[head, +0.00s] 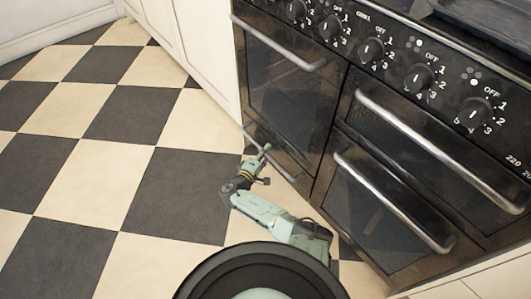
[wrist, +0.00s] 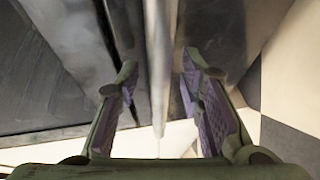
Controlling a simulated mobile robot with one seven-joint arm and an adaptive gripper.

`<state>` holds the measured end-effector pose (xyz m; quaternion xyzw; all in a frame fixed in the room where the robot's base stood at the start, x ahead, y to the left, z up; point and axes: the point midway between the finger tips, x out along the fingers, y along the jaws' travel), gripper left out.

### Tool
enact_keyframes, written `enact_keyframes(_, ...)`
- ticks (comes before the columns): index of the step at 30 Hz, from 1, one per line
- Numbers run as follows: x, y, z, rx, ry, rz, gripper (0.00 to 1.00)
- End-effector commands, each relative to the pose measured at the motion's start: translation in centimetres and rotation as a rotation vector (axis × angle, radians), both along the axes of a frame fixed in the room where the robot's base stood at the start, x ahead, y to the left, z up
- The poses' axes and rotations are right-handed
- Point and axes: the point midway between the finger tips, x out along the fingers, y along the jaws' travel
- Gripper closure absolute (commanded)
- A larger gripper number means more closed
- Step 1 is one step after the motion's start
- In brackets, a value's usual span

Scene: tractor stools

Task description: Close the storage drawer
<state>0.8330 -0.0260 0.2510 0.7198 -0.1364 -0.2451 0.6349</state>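The storage drawer (head: 287,162) appears to be the low dark panel at the bottom left of the black range cooker. Its slanting metal handle (head: 292,186) shows near the floor in the head view. I cannot tell how far the drawer stands out. My gripper (head: 263,154) is low at the handle's left part. In the wrist view, my gripper (wrist: 160,75) is open, with the pale handle bar (wrist: 158,35) running between its two fingers. Gaps show on both sides of the bar, so neither finger appears to grip it.
An oven door (head: 285,85) with a bar handle is above the drawer. More doors with handles (head: 395,200) are to the right, under a row of knobs (head: 371,51). White cabinets (head: 205,45) stand at the left. The checkered floor (head: 105,165) is clear.

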Motion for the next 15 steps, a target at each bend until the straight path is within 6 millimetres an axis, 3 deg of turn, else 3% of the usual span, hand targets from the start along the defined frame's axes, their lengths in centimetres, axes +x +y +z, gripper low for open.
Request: enact_keyframes(15, -8.1, 4.9, 1.7, 0.003, 0.0, -0.001, 0.65)
